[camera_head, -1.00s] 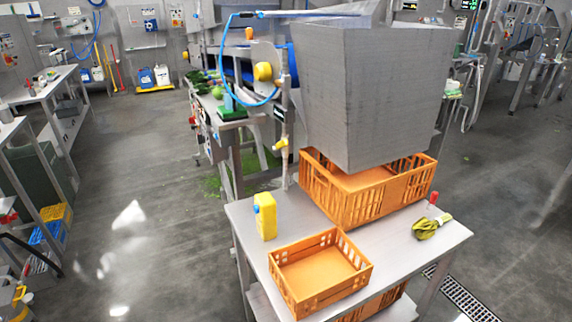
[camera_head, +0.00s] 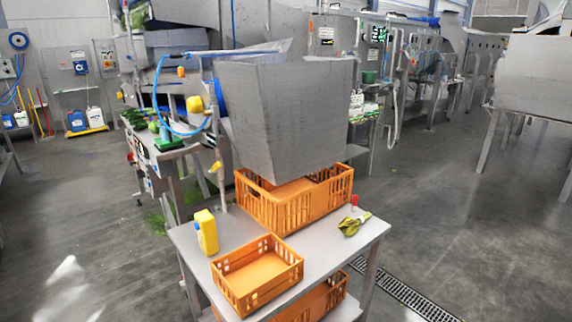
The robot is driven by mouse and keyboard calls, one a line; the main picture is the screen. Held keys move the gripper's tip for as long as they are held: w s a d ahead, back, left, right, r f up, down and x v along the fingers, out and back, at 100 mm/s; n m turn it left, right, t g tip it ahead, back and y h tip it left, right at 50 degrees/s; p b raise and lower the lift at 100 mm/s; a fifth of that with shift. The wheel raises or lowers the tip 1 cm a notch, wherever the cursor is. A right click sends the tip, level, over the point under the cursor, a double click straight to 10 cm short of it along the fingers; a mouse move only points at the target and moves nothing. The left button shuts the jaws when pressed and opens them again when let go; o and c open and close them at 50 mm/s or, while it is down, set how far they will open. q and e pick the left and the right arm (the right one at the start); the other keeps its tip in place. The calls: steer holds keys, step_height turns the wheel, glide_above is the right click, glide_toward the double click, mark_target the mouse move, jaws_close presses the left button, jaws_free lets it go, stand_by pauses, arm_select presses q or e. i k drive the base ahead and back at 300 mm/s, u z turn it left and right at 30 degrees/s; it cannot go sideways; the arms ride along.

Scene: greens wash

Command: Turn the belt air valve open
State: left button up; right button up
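A small yellow valve-like handle (camera_head: 215,167) sits on a thin upright pipe at the back left corner of the steel table, left of the large grey hopper. A yellow round knob (camera_head: 195,104) shows higher up, beside a looping blue hose (camera_head: 156,88). I cannot tell for certain which of these is the belt air valve, nor whether it is open or closed. Neither of my grippers is in view.
The steel table (camera_head: 330,241) holds two orange crates, the larger (camera_head: 262,207) under the grey hopper (camera_head: 285,120). A yellow jug (camera_head: 206,232) and a green-yellow bundle (camera_head: 352,225) also stand on it. The floor is open left and right.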

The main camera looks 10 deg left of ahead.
mark_target(217, 166)
steer(key=z, duration=0.75)
steer(key=i, duration=1.3)
steer(key=u, duration=2.3)
